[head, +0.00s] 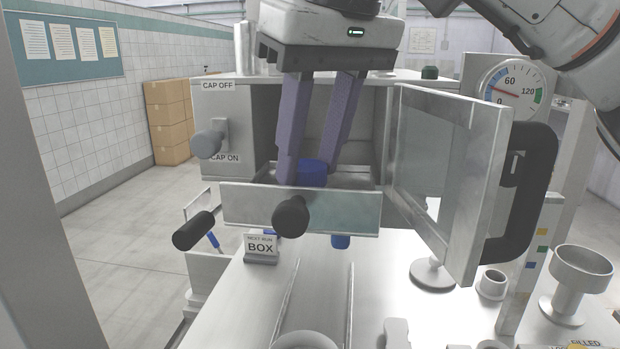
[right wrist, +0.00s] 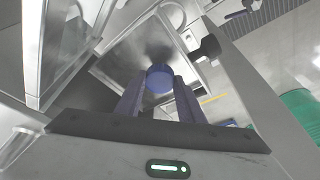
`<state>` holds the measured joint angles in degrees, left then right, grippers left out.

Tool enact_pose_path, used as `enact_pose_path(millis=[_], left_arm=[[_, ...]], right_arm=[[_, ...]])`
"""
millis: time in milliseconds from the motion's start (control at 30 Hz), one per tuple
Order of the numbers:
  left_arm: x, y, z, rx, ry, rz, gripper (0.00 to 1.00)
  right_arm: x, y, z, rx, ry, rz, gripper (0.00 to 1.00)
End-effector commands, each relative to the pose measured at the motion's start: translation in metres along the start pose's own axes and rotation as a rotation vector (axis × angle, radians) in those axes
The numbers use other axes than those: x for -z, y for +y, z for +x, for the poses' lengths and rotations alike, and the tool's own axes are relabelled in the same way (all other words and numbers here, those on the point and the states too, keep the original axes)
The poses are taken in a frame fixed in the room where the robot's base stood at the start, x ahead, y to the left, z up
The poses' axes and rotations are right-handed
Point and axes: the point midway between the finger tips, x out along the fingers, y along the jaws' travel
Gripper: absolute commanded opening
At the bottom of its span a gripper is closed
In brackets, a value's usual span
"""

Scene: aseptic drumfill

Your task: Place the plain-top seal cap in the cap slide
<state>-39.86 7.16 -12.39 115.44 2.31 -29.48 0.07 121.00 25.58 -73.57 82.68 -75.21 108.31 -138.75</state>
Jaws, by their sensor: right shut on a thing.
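The blue seal cap (head: 313,172) is between the fingertips of my right gripper (head: 307,168), which points down and is shut on it. In the right wrist view the cap (right wrist: 159,78) shows a plain round blue top at the fingertips. The cap slide (head: 345,208) is a metal drawer with a black knob (head: 291,216), pulled out of the cabinet front. The cap is over the slide's tray, behind its front plate. The plate and fingers hide whether the cap touches the tray floor. My left gripper is not in view.
A glass door (head: 455,180) with a black handle (head: 528,190) stands open to the right. A lever knob (head: 208,144) sits between CAP OFF and CAP ON labels. A BOX sign (head: 261,246) stands below the slide. A blue piece (head: 341,241) shows under the drawer.

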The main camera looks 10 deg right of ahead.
Motion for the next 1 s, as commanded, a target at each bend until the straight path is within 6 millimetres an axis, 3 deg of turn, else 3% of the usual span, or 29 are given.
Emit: enact_pose_path(millis=[133, 500, 533, 633, 1000], left_arm=[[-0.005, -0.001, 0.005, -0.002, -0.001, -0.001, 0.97], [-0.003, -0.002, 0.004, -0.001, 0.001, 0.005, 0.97], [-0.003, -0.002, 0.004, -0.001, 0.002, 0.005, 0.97], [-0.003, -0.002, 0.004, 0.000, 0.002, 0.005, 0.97], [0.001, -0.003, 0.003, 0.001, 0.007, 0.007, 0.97]], right_arm=[[-0.007, 0.001, 0.022, 0.000, -0.002, 0.001, 0.14], [-0.008, 0.000, 0.026, 0.001, -0.001, 0.000, 0.14], [-0.008, 0.000, 0.025, 0.001, 0.000, 0.000, 0.38], [-0.007, 0.000, 0.025, 0.000, 0.000, 0.001, 0.53], [-0.006, 0.000, 0.017, 0.001, 0.001, 0.000, 0.53]])
